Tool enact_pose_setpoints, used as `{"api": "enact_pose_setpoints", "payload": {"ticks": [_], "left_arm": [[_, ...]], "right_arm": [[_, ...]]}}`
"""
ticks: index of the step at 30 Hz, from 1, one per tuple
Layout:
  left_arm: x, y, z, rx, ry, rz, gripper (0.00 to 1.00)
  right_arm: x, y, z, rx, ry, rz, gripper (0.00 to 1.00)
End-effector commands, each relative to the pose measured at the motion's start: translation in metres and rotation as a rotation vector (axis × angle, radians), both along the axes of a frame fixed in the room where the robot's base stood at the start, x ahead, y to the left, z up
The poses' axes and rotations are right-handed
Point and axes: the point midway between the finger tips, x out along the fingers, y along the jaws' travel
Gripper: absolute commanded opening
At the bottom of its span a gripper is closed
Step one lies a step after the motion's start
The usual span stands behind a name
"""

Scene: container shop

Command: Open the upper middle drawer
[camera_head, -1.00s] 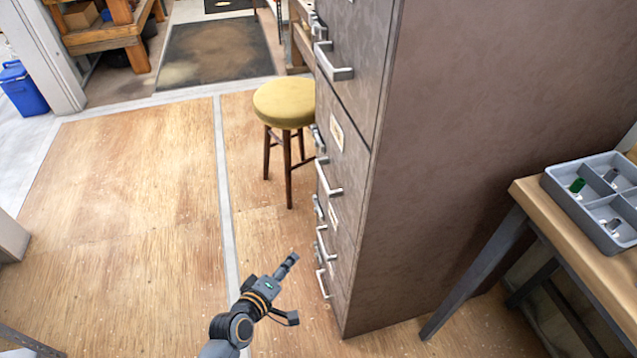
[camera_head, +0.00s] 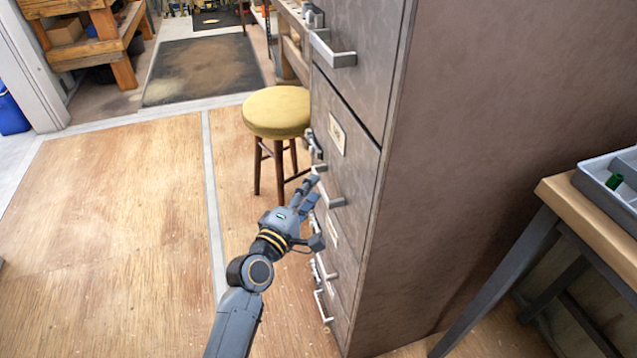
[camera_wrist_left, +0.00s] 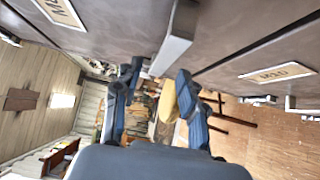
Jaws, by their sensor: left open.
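A grey-brown filing cabinet (camera_head: 440,180) stands at the right, with its drawer fronts facing left. A drawer with a label and a bar handle (camera_head: 337,201) is at mid-height; it looks shut. My left gripper (camera_head: 314,212) is open beside this handle, its fingers pointing at the drawer front. In the left wrist view, a handle bar (camera_wrist_left: 176,40) is just beyond my open fingers (camera_wrist_left: 160,78), roughly in line with the gap between them. I cannot tell if they touch it. My right gripper is not in view.
A higher drawer handle (camera_head: 335,55) is above, and more handles are below. A stool with a yellow seat (camera_head: 277,112) stands beyond the gripper. A table (camera_head: 585,220) with a grey tray (camera_head: 625,200) is at the right. The wooden floor (camera_head: 120,230) at left is clear.

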Motion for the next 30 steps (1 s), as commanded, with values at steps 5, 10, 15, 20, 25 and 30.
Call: {"api": "enact_pose_setpoints", "payload": {"ticks": [5,10,15,20,25,30], "left_arm": [[0.025,-0.013,0.0,0.0,-0.001,0.0,0.41],[0.035,-0.018,-0.001,0.0,0.001,0.0,0.41],[0.037,-0.019,0.0,0.001,0.0,0.0,0.41],[0.036,-0.019,0.0,0.001,0.0,0.0,0.35],[0.036,-0.019,-0.001,0.001,0.0,0.0,0.01],[0.036,-0.019,-0.001,0.001,0.0,0.0,0.0]], "right_arm": [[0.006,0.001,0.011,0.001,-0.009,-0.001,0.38],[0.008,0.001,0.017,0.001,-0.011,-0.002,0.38],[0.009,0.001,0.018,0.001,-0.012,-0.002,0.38],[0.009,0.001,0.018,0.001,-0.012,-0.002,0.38],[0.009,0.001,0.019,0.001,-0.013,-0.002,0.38],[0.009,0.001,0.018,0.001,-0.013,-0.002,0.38]]}}
